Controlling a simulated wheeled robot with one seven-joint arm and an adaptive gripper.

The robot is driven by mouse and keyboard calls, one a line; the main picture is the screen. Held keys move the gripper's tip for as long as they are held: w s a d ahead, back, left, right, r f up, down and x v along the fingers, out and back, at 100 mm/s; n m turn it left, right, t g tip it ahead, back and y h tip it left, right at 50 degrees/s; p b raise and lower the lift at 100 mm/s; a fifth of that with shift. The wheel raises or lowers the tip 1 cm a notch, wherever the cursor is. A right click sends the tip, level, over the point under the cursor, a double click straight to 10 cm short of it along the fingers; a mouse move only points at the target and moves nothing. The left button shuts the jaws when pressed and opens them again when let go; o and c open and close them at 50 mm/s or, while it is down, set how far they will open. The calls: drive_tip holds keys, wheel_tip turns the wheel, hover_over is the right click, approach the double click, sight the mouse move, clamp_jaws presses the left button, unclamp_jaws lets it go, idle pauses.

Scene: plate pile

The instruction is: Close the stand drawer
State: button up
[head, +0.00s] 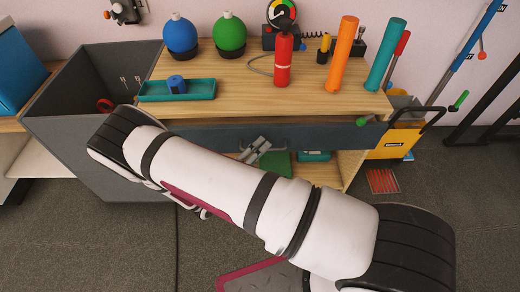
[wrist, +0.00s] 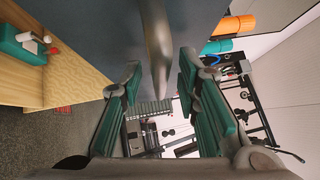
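The stand drawer has a dark blue-grey front (head: 345,136) under the wooden top, seen in the head view. It stands somewhat forward of the stand, with a narrow gap showing behind its upper edge at the right. The drawer front also fills the upper middle of the wrist view (wrist: 110,30). A silver handle bar (wrist: 157,45) runs down between my gripper's fingers there. My gripper (wrist: 158,78) is open, its two green-padded fingers on either side of the bar with visible gaps. In the head view, grey gripper parts (head: 256,150) show at the drawer front; my arm hides the rest.
The stand top (head: 230,97) holds blue and green flasks, a teal tray (head: 178,90), a red extinguisher (head: 283,60), and orange and teal cylinders. A grey bin (head: 75,125) stands left. A yellow cart (head: 393,142) is close on the right. Floor in front is partly clear.

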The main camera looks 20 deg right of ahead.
clamp_jaws()
drive_tip(key=w, duration=0.2)
drive_tip(key=w+d+b, duration=0.1)
drive_tip(key=w, duration=0.1)
drive_tip(key=shift+w+d+f, duration=0.15)
drive_tip(key=shift+w, duration=0.15)
unclamp_jaws()
drive_tip(key=v, duration=1.2)
